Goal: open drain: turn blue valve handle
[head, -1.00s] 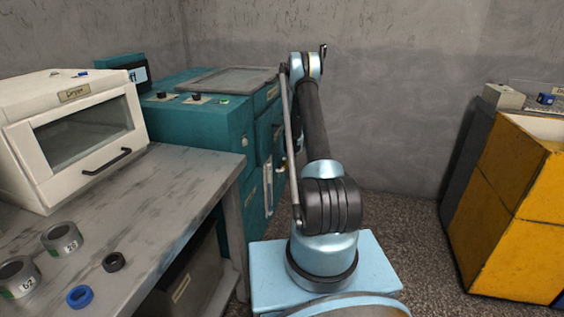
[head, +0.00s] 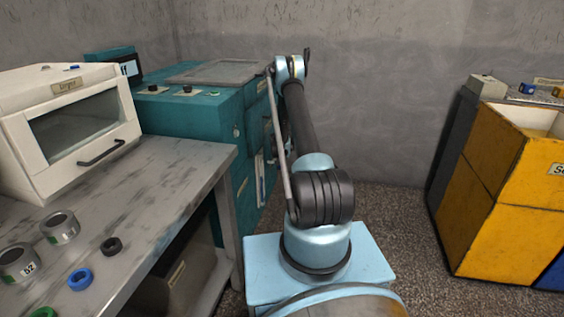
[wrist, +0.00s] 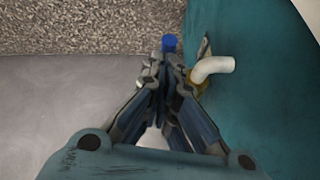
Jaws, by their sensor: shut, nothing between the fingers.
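In the wrist view my gripper (wrist: 168,70) is shut and empty, with its fingers close together, pointing away from the camera. A small blue piece (wrist: 169,43), seemingly the valve handle, shows just beyond the fingertips. I cannot tell whether they touch it. To the right of the fingers a white bent spout (wrist: 212,67) stands out beside the teal machine (wrist: 260,100), with a brass-coloured fitting partly hidden behind the fingers. In the head view the teal machine (head: 200,125) stands left of my arm. My gripper and the valve are hidden there.
A grey workbench (head: 150,195) with a white dryer (head: 70,125) and several rings stands on the left. A yellow cabinet (head: 490,200) stands on the right. Speckled floor is open between my base and the cabinet. A smooth grey surface (wrist: 60,100) fills the wrist view's left.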

